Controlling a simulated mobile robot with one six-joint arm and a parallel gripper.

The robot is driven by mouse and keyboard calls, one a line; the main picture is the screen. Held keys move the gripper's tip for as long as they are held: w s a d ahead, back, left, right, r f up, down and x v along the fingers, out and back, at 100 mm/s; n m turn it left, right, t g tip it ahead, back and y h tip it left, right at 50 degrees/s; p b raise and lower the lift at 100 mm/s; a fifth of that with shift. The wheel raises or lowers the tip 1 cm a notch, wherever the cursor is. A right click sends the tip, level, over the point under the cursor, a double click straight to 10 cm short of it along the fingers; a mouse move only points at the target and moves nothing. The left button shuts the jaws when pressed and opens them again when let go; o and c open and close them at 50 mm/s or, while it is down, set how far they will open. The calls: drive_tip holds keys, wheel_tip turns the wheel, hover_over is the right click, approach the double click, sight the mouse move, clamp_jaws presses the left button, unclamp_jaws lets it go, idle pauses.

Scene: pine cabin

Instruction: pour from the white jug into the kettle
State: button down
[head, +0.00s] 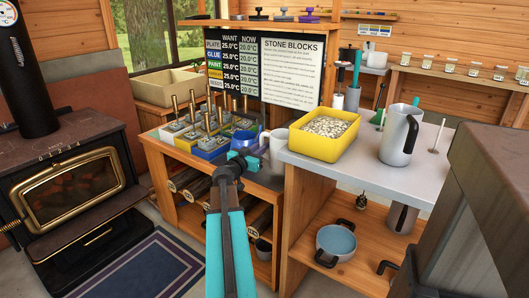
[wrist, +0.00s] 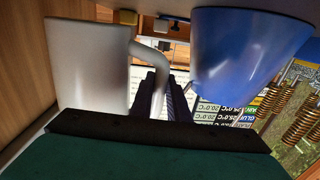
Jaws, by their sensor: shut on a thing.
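The white jug (head: 279,149) stands upright at the right end of the lower wooden bench, beside the grey-topped counter. My gripper (head: 242,160) is at its left side. In the wrist view, the jug (wrist: 88,70) fills the left, and my gripper's dark fingers (wrist: 160,98) are shut on its curved handle (wrist: 158,62). A blue vessel (head: 244,141) is just behind my gripper and shows large at the right in the wrist view (wrist: 245,50). A silver vessel with a black handle (head: 395,138), which looks like the kettle, stands on the counter. The jug's contents are hidden.
A yellow tub of pale pieces (head: 325,134) sits on the grey counter (head: 352,168) between jug and silver vessel. Stone blocks with brass-coloured springs (head: 200,125) crowd the bench left of my gripper. A black stove (head: 68,180) stands at far left. Counter front is clear.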

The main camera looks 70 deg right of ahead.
drive_tip(key=shift+s+d+f+b, duration=0.1)
drive_tip(key=shift+d+f+b, duration=0.15)
drive_tip(key=shift+d, duration=0.35)
drive_tip(key=shift+s+d+f+b, duration=0.1)
drive_tip(key=shift+d+f+b, duration=0.15)
drive_tip(key=shift+d, duration=0.35)
drive_tip(key=shift+f+b, duration=0.6)
drive_tip(key=shift+f, duration=0.4)
drive_tip(key=c, duration=1.7)
unclamp_jaws()
drive_tip(key=shift+f, duration=0.1)
drive_tip(key=shift+p, duration=0.9)
drive_tip(key=w+a, duration=0.1)
drive_tip(key=a, duration=0.8)
drive_tip(key=w+a, duration=0.1)
drive_tip(key=a, duration=0.3)
drive_tip(key=shift+w+a, duration=0.2)
drive_tip(key=shift+w, duration=0.1)
drive_tip(key=shift+a, duration=0.15)
